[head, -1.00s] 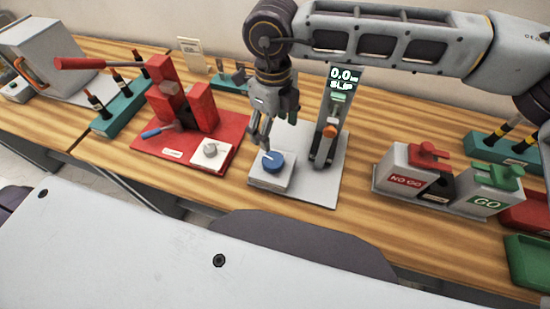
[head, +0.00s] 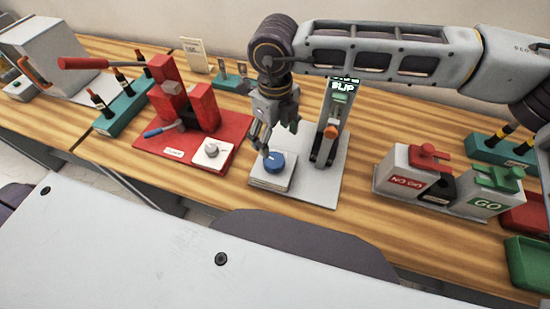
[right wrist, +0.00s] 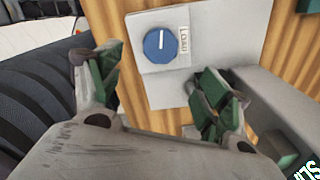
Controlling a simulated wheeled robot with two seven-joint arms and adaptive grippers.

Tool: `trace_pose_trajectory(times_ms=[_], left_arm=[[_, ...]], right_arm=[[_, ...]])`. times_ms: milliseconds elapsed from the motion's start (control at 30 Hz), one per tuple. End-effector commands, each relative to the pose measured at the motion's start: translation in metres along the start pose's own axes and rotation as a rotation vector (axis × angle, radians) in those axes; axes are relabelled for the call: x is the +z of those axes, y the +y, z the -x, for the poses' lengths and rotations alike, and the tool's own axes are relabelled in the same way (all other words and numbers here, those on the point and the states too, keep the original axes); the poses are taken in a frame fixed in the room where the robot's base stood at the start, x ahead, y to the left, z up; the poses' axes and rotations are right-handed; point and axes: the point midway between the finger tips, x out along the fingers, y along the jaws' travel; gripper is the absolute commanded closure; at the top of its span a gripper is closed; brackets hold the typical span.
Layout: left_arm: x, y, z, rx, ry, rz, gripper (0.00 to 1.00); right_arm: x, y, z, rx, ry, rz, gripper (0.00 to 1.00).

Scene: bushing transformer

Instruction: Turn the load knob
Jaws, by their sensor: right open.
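The load knob (head: 274,162) is a blue round dial with a white pointer line. It sits on a white block (head: 270,180) at the front left of a grey tester plate (head: 316,190). In the right wrist view the knob (right wrist: 161,45) lies ahead of the fingers, beside a "LOAD" label (right wrist: 184,48). My right gripper (head: 262,145) is just above and behind the knob in the head view. In the right wrist view its green-padded fingers (right wrist: 160,88) are wide apart with nothing between them. I cannot tell whether a fingertip touches the knob. My left gripper is not in view.
The tester's upright column (head: 330,135) stands right of my gripper, its display partly hidden by my arm. A red fixture (head: 205,105) with a grey knob (head: 211,150) stands left. NO GO and GO boxes (head: 408,176) stand right. Bare table lies between tester and boxes.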

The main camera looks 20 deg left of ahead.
Motion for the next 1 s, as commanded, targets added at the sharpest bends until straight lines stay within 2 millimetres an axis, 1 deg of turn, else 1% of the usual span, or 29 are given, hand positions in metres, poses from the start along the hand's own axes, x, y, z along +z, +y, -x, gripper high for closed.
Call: trace_pose_trajectory(times_ms=[700,833,1000], left_arm=[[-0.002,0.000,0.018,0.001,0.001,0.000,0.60],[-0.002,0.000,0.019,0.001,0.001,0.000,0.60],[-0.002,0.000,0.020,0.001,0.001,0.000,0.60]], right_arm=[[0.000,0.001,-0.092,0.001,0.001,0.000,0.23],[0.000,0.000,-0.103,0.000,0.001,-0.001,0.23],[0.000,0.000,-0.111,0.000,-0.001,0.000,0.23]])
